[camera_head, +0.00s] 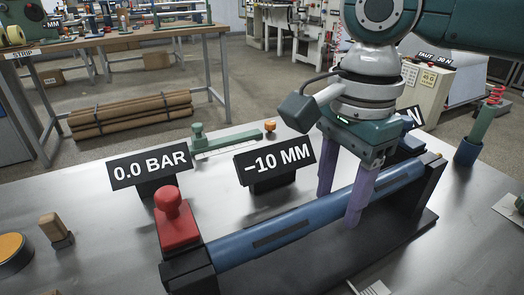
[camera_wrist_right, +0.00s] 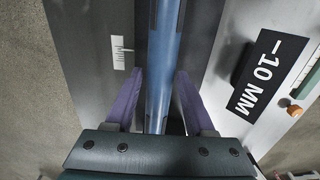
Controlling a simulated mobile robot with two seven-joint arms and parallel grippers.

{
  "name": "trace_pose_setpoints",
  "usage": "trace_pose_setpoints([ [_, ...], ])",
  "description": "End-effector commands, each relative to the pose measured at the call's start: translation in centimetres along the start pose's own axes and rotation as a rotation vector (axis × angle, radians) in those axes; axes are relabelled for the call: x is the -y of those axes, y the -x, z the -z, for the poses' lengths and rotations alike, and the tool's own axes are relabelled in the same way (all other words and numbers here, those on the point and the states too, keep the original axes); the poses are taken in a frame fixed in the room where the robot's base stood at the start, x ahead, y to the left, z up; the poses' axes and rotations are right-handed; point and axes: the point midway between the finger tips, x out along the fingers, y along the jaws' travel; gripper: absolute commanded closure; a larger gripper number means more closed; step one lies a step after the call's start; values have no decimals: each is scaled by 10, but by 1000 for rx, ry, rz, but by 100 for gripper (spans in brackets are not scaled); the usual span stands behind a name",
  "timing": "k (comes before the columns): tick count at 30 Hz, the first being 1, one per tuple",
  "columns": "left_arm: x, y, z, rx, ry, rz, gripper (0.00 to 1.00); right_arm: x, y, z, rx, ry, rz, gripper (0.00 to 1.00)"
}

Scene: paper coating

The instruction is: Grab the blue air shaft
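The blue air shaft (camera_head: 290,228) lies across a dark stand on the metal table, held at both ends by dark blocks. It also runs lengthwise up the middle of the right wrist view (camera_wrist_right: 162,70). My right gripper (camera_head: 339,207) points down over the right part of the shaft. Its purple fingers stand on either side of the shaft, one behind and one in front. In the right wrist view the fingers (camera_wrist_right: 160,74) flank the shaft and look spread, not clamped on it. My left gripper is not in view.
A red knob (camera_head: 177,222) stands at the shaft's left end. Signs reading "0.0 BAR" (camera_head: 149,165) and "−10 MM" (camera_head: 274,165) stand behind the shaft. The table's front left is mostly clear.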

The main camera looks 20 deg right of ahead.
Motion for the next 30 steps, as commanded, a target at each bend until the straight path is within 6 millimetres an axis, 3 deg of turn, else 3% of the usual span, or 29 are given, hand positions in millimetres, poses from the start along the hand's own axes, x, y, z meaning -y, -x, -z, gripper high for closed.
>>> trace_pose_setpoints([
  [2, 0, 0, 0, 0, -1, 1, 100, 0, 0, 0, 0, 0, 0, 56],
  [14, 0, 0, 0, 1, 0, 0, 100, 0, 0, 0, 0, 1, 0, 100],
  [30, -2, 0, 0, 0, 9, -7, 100, 0, 0, 0, 0, 1, 0, 100],
])
